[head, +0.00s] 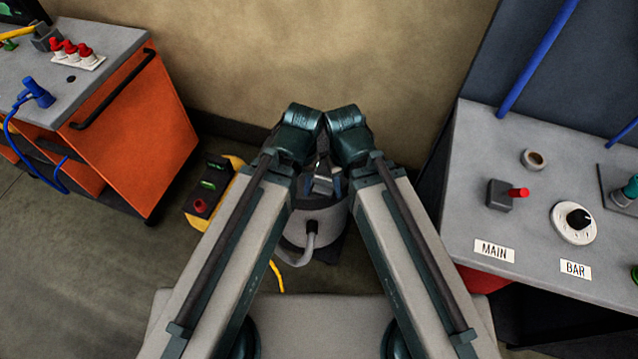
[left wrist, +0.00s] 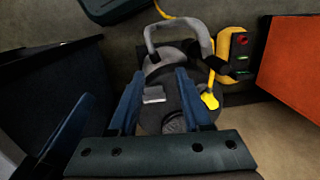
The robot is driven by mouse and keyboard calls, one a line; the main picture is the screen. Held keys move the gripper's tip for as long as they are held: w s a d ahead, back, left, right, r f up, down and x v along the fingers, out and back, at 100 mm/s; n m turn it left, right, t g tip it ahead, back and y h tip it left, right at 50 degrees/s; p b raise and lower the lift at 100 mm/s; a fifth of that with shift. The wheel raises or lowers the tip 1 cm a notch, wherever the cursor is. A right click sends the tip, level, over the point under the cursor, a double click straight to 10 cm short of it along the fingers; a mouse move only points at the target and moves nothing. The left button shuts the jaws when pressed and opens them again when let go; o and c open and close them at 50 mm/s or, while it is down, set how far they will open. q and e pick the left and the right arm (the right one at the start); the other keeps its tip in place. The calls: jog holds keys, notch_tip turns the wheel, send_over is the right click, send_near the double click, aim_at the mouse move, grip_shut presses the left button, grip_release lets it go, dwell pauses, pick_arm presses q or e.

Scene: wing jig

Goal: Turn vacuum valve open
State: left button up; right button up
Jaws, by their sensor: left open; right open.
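A small grey valve block (head: 500,195) with a red handle (head: 518,192) sits on the grey bench top at the right of the head view, behind the label MAIN (head: 494,251). The red handle points right. A round white dial with a black knob (head: 578,219) stands beside it, behind the label BAR (head: 576,269). My right gripper (head: 324,184) is open, low between my two forearms, well left of the valve and partly hidden. My left gripper (left wrist: 160,92) is open and empty in the left wrist view, above a dark machine on the floor.
A grey machine (head: 318,222) with a hose stands on the floor below my arms. A yellow-edged control box (head: 207,187) is beside it. An orange cart (head: 140,140) stands left, holding a blue tool (head: 38,93) and red knobs. A blue pole (head: 538,58) rises behind the valve.

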pick_arm(q)
notch_tip(320, 180, down, 8)
jog(key=w+a+b, duration=0.2)
jog(key=b, duration=0.4)
jog(key=w+a+f+h, duration=0.1)
jog(key=w+a, duration=0.4)
jog(key=m+b, duration=0.1)
jog(key=m, duration=1.7)
send_over(325, 179)
jog(key=shift+f, duration=0.2)
pick_arm(e)
notch_tip(325, 179, down, 9)
jog(key=shift+f, duration=0.15)
pick_arm(q)
jog(key=shift+f, duration=0.1)
pick_arm(e)
jog(key=shift+d+f, duration=0.1)
jog(key=shift+f, duration=0.05)
pick_arm(q)
notch_tip(325, 179, down, 14)
jog(key=b, duration=1.3)
jog(key=shift+r+b, duration=0.2)
jog(key=shift+b, duration=0.2)
pick_arm(e)
notch_tip(325, 179, down, 14)
jog(key=shift+r, duration=0.25)
pick_arm(q)
jog(key=shift+r, duration=0.1)
